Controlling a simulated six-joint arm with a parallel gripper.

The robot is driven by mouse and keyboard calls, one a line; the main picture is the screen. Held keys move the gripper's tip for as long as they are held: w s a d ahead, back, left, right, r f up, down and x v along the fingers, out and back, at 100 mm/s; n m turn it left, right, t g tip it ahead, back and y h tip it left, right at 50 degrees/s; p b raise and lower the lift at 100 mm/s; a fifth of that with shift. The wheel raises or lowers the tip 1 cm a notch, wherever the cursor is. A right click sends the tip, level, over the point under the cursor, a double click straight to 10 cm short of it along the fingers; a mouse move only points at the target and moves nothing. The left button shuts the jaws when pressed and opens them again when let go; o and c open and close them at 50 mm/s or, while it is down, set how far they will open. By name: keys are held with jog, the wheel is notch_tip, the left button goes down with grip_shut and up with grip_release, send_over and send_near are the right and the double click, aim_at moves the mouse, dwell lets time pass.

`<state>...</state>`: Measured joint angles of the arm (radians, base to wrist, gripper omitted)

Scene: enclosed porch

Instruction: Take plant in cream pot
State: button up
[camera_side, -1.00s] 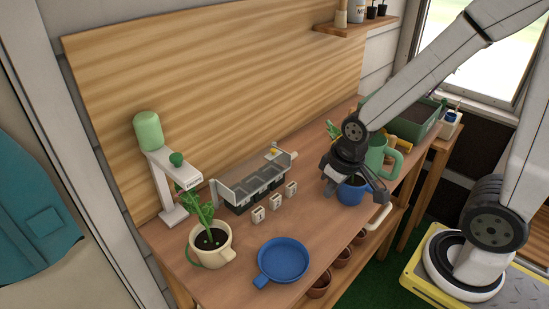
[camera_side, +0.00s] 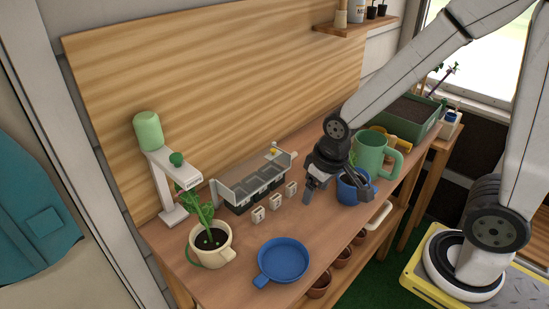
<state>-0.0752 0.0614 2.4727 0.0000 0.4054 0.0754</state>
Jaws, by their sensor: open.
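The plant in the cream pot (camera_side: 223,254) stands upright at the front left of the wooden bench, with green leaves (camera_side: 203,216) over dark soil. The pot has a handle on its left side. My gripper (camera_side: 336,194) is open above the bench, well to the right of the cream pot. Its fingers point down just left of and partly in front of a blue pot (camera_side: 349,190). I cannot tell whether a finger touches the blue pot.
A blue pan (camera_side: 284,262) lies between the cream pot and my gripper. Behind it are a grey tray (camera_side: 246,185) and several small labelled blocks (camera_side: 275,202). A white and green dispenser (camera_side: 160,165) stands behind the plant. A green mug (camera_side: 369,153) is at the right.

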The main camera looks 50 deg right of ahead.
jog(key=w+a+g, duration=0.1)
jog(key=w+a, duration=0.4)
jog(key=a, duration=0.6)
jog(key=g, duration=0.1)
send_over(226, 251)
jog(key=shift+a+f, duration=0.15)
jog(key=shift+f, duration=1.6)
jog(key=shift+f, duration=0.1)
jog(key=shift+d+f, duration=0.2)
jog(key=shift+f, duration=2.3)
grip_shut()
